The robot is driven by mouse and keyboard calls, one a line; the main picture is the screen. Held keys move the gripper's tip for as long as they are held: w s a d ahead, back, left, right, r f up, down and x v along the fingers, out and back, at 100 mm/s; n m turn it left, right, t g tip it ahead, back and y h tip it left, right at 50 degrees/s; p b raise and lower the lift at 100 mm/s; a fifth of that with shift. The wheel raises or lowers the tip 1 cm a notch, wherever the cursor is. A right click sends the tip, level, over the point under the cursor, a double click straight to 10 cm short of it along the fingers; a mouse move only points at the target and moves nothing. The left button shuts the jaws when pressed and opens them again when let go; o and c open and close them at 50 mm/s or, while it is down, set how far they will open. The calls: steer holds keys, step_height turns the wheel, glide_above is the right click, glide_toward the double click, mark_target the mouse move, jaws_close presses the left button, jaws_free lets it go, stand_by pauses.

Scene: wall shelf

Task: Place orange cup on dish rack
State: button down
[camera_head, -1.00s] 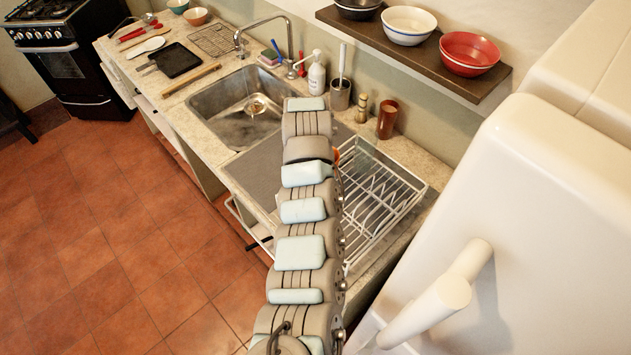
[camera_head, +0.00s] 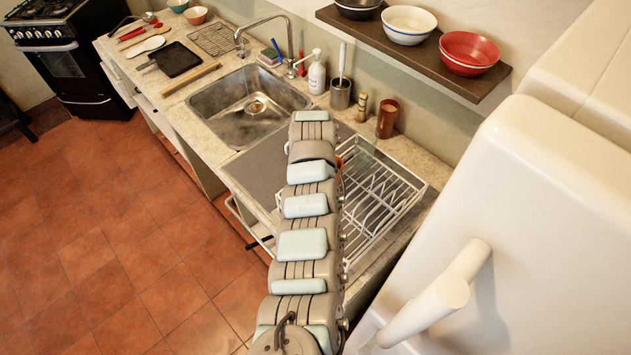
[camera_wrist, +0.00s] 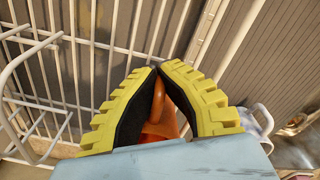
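The orange cup (camera_wrist: 165,122) is mostly hidden between and behind my gripper's yellow fingers in the wrist view. My gripper (camera_wrist: 160,68) is closed in on it, with a narrow orange part, perhaps its handle, between the fingertips. A small orange patch of the cup (camera_head: 340,162) shows beside my arm in the head view. The white wire dish rack (camera_head: 407,205) stands on the counter at the right of my arm. Its wires (camera_wrist: 92,45) lie behind the fingers in the wrist view. I cannot tell whether the cup touches them.
A grey mat (camera_head: 258,170) lies left of the rack, beside the sink (camera_head: 235,125). A brown cup (camera_head: 387,118), a brush holder (camera_head: 340,95) and a soap bottle (camera_head: 316,75) stand behind. A shelf (camera_head: 400,48) with bowls hangs above. The white fridge (camera_head: 530,200) is close at right.

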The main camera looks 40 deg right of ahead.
steer(key=c, duration=1.2)
jaws_free()
steer(key=shift+c, duration=0.2)
step_height(320, 180, up, 12)
steer(key=shift+a+b, duration=0.2)
steer(key=shift+b, duration=0.2)
steer(key=shift+r, duration=0.1)
